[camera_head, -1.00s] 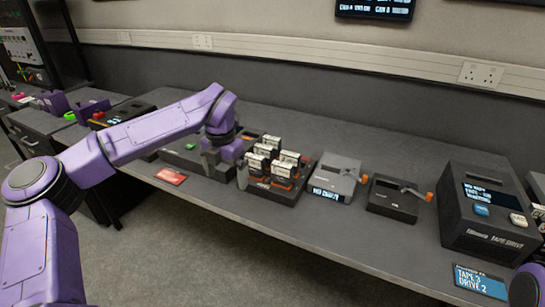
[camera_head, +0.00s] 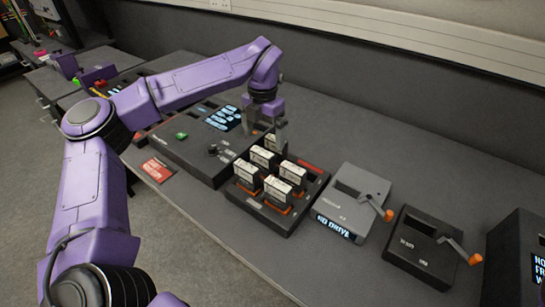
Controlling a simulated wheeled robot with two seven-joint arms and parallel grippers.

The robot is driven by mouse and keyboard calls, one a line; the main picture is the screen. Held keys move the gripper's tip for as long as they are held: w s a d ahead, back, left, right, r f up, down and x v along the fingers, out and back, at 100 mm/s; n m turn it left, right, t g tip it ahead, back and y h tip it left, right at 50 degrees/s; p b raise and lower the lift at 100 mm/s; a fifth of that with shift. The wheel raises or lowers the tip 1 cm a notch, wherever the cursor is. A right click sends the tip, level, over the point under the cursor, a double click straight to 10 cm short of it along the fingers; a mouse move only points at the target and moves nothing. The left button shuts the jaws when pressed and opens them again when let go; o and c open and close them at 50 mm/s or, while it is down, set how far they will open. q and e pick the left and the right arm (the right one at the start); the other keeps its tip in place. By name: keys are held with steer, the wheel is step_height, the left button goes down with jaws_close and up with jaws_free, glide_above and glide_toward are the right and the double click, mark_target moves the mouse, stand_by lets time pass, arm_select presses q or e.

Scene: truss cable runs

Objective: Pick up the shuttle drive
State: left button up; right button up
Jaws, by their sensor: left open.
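Several upright drives with white labels stand in a black tray (camera_head: 250,204): one at the front left (camera_head: 247,175), one at the front right (camera_head: 277,190), one behind (camera_head: 292,172) and one at the back left (camera_head: 262,158). I cannot tell which is the shuttle drive. My left gripper (camera_head: 266,139) is open and points down at the tray's back left corner, just behind the back left drive. Its fingers partly hide that corner. I cannot tell whether they touch a drive. My right gripper is out of view.
A grey box (camera_head: 350,195) reading "NO DRIVE" with an orange-knobbed crank stands right of the tray. A black crank box (camera_head: 425,245) is further right. A black console (camera_head: 185,150) with a green button is left, a red card (camera_head: 157,169) before it. The bench behind is clear.

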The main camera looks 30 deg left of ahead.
mark_target(262, 162)
arm_select(q)
steer(key=f, duration=0.3)
steer(key=s+f+p, duration=0.1)
steer(key=f, duration=0.2)
steer(key=s+f, duration=0.1)
steer(key=f, duration=0.2)
steer(key=shift+d+f, duration=0.15)
steer(key=shift+f, duration=0.1)
steer(key=shift+w, duration=0.1)
steer(key=c, duration=1.2)
